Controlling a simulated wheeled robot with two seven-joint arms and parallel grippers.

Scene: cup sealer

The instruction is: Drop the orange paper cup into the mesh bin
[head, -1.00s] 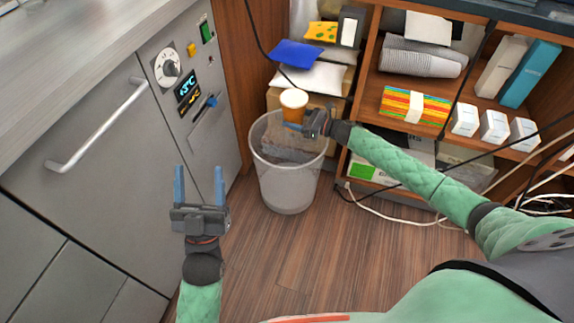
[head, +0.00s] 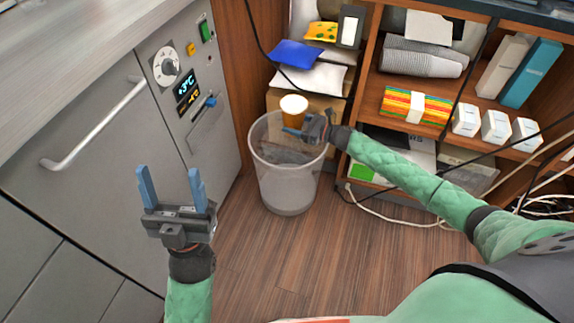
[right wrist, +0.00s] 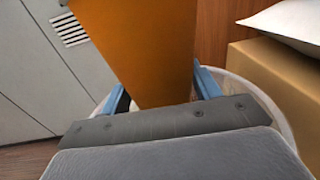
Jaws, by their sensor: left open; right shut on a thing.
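The orange paper cup (head: 293,117), with a white top, is upright over the mesh bin (head: 286,190). My right gripper (head: 298,129) is shut on the cup and holds it above the bin's opening. In the right wrist view the cup's orange wall (right wrist: 148,50) fills the space between the blue fingers (right wrist: 165,90), with the bin's rim (right wrist: 275,110) behind. The bin stands on the floor and holds some greyish contents, partly hidden by my right gripper. My left gripper (head: 171,187) is open and empty, left of the bin in front of the grey cabinet.
A cardboard box (head: 316,105) with white and blue packets stands behind the bin. A wooden shelf (head: 372,70) with stacked cups, boxes and an orange-green stack is at the right. A grey cabinet (head: 90,190) with a handle is at the left. Cables lie near the shelf. The floor in front is clear.

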